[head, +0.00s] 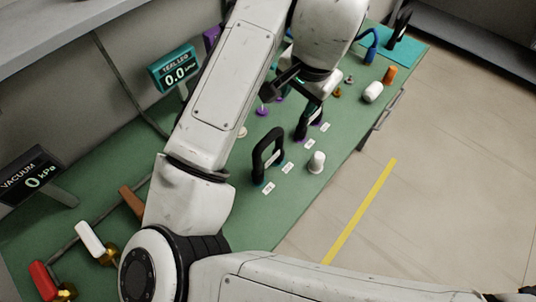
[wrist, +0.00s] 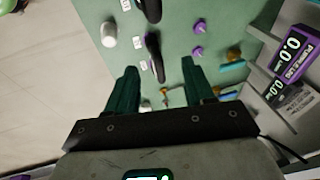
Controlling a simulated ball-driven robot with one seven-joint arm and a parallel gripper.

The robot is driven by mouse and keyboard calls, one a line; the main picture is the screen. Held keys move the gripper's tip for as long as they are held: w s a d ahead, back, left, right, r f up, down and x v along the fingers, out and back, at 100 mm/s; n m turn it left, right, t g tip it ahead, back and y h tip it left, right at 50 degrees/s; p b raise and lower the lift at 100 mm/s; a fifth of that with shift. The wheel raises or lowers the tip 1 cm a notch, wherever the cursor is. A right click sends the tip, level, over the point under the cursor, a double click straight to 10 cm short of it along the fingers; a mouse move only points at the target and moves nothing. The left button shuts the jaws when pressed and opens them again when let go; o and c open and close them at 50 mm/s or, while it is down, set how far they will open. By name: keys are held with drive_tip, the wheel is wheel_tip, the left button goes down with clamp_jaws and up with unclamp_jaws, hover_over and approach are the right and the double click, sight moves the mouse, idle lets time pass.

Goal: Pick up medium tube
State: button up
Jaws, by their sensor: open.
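Two black looped handle-like tubes stand on the green bench in the head view. One (head: 268,152) stands nearer, clear of my arm. The other (head: 301,128) stands farther, partly hidden under my gripper (head: 302,96). I cannot tell which is the medium tube; the small labels are unreadable. In the wrist view my gripper (wrist: 160,82) is open and empty. A black tube with a purple base (wrist: 155,55) shows beyond the gap between its dark teal fingers. Another black tube (wrist: 152,8) is cut off at the top edge.
A white knob-like piece (head: 316,162) stands beside the tubes. Purple pieces (wrist: 198,52) lie to the right in the wrist view. Pressure displays (head: 173,70) line the wall side. A blue hook (head: 372,44) and white cylinder (head: 373,92) are farther along. The floor beside the bench is clear.

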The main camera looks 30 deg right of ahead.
drive_tip(key=g+y, duration=0.1)
drive_tip(key=y, duration=0.1)
hover_over(270, 136)
drive_tip(key=s, duration=0.1)
drive_tip(key=x, duration=1.1)
drive_tip(key=shift+s+d+f+p, duration=0.3)
drive_tip(key=shift+f+p, duration=0.05)
drive_tip(key=shift+c, duration=0.5)
clamp_jaws()
